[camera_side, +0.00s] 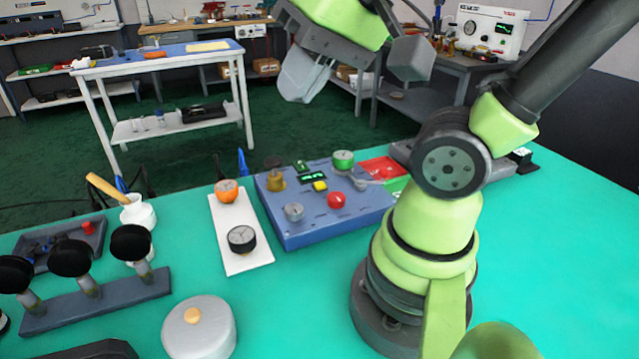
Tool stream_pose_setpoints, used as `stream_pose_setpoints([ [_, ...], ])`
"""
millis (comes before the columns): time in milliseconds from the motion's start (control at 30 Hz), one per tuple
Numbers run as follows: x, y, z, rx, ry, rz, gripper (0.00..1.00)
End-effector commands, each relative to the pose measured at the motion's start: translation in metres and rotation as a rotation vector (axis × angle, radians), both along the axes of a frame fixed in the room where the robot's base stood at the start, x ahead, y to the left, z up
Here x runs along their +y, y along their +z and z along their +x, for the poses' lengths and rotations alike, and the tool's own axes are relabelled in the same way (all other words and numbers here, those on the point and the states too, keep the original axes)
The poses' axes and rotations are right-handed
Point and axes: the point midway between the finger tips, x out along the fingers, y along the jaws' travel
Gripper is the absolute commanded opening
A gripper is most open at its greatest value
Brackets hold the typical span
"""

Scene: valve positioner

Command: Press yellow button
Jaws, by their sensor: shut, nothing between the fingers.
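My gripper (296,94) is grey, shut and empty. It appears above the box at the top middle of the picture, apart from the button; its exact height and depth are hard to tell.
A green knob (343,160), a brass-coloured part (274,178) and a grey dial (294,212) stand on the box around the button. A lidded grey pot (198,332) stands front left. The teal bench (290,310) has free room in front.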

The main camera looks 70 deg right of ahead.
Motion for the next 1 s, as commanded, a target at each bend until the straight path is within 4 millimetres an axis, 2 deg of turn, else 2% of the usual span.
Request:
stream_pose_setpoints([
  [267, -0.04, -0.011, 0.044, 0.315, -0.415, 0.212, 0.0],
  [533, -0.098, -0.042, 0.076, 0.606, -0.842, 0.458, 0.0],
  [767, -0.154, -0.084, 0.085, 0.846, -1.201, 0.693, 0.0],
  [1000, -0.2, -0.131, 0.076, 1.063, -1.501, 0.925, 0.0],
])
